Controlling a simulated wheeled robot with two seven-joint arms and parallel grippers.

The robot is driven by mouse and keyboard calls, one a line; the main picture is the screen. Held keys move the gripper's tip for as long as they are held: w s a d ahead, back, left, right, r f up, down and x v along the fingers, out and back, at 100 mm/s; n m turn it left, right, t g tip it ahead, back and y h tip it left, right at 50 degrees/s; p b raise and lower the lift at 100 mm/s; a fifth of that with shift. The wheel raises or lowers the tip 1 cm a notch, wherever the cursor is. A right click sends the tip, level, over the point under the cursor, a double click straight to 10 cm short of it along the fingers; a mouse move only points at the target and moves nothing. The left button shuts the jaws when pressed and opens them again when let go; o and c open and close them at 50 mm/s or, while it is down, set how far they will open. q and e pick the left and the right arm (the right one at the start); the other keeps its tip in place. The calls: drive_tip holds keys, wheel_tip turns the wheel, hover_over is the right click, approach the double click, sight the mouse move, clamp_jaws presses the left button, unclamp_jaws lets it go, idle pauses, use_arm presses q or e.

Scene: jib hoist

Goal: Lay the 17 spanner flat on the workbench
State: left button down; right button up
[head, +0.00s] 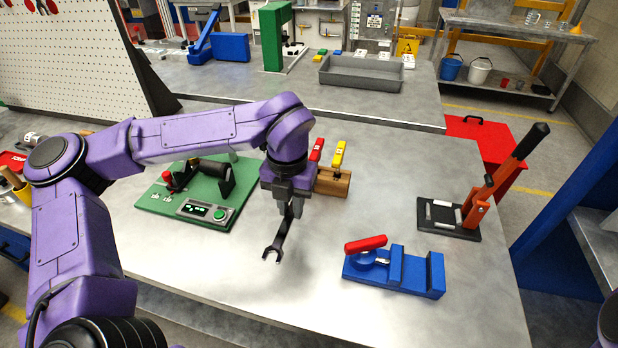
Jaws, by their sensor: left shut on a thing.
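The spanner (279,241) is dark and hangs from my left gripper (290,206), its open-ended jaw pointing down. My left gripper is shut on its upper part, which the fingers hide. The spanner's lower end shows over the bare middle of the workbench (230,270); a soft shadow lies on the top near it. I cannot tell how far above the surface it is. The size marking is not readable. My right gripper is not in view; only a small purple piece of my own body shows at the right edge.
A green board (150,203) with a control box stands left of the gripper. A wooden block (333,184) with red and yellow handled tools is just behind it. A blue vise (398,272) with a red handle and an orange lever press (455,218) stand to the right. The front middle is clear.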

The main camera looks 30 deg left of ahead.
sight(292, 239)
use_arm(q)
drive_tip(key=shift+w, duration=0.4)
drive_tip(key=s+f+b, duration=0.2)
drive_tip(key=shift+a+b, duration=0.1)
drive_tip(key=shift+b, duration=0.2)
drive_tip(key=f+b, duration=0.2)
drive_tip(key=w+f+b, duration=0.1)
drive_tip(key=f+b, duration=0.1)
drive_tip(key=f, duration=0.1)
drive_tip(key=shift+f, duration=0.15)
drive_tip(key=shift+s+f+b, duration=0.15)
drive_tip(key=shift+f+b, duration=0.15)
drive_tip(key=shift+b, duration=0.3)
drive_tip(key=shift+f, duration=0.3)
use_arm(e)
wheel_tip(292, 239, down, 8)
use_arm(q)
drive_tip(key=c, duration=0.9)
unclamp_jaws()
